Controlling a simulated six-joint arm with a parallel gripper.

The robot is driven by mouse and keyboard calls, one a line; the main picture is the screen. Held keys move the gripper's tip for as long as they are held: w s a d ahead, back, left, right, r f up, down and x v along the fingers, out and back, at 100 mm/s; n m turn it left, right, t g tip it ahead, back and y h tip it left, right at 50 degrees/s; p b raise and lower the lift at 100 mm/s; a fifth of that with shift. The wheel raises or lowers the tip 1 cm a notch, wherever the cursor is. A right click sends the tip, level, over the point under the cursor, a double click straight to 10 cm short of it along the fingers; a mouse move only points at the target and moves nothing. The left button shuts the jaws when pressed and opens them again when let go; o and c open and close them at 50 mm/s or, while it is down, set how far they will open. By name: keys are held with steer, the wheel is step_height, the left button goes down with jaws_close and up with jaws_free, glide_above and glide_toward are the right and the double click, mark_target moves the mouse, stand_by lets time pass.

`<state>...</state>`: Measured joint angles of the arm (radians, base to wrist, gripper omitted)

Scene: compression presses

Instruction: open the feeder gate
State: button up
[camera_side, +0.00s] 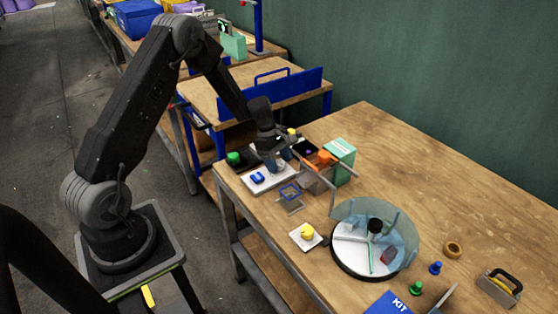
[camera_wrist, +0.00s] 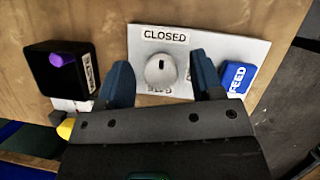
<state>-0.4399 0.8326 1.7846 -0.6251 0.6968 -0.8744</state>
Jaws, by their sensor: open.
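The gate's white panel (camera_wrist: 240,50) lies on the wooden bench, with a CLOSED label (camera_wrist: 164,35) along one edge. A round grey-white knob (camera_wrist: 160,70) sits in its middle, and its dark mark points toward CLOSED. A second label below the knob is partly hidden. My gripper (camera_wrist: 163,80) is open, with one blue fingertip on each side of the knob; I cannot tell whether they touch it. A blue FEED button (camera_wrist: 237,77) is on the panel beside the right finger. In the side view my gripper (camera_side: 272,158) is down over the panel (camera_side: 268,181), hiding the knob.
A black box with a purple knob (camera_wrist: 62,60) stands left of the panel in the wrist view. In the side view, a green box (camera_side: 341,158), a yellow knob (camera_side: 307,232) and a round turntable (camera_side: 350,259) stand nearby.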

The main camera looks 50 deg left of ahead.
steer(key=c, duration=0.9)
steer(key=m+g, duration=0.2)
steer(key=m, duration=0.2)
steer(key=shift+m, duration=0.4)
steer(key=m, duration=0.2)
steer(key=m+g, duration=0.1)
steer(key=m, duration=0.1)
steer(key=shift+m+g, duration=0.3)
steer(key=m+g+y, duration=0.1)
steer(key=m, duration=0.3)
steer(key=shift+m+g+y, duration=0.5)
steer(key=shift+m+y, duration=0.5)
steer(key=shift+m, duration=1.2)
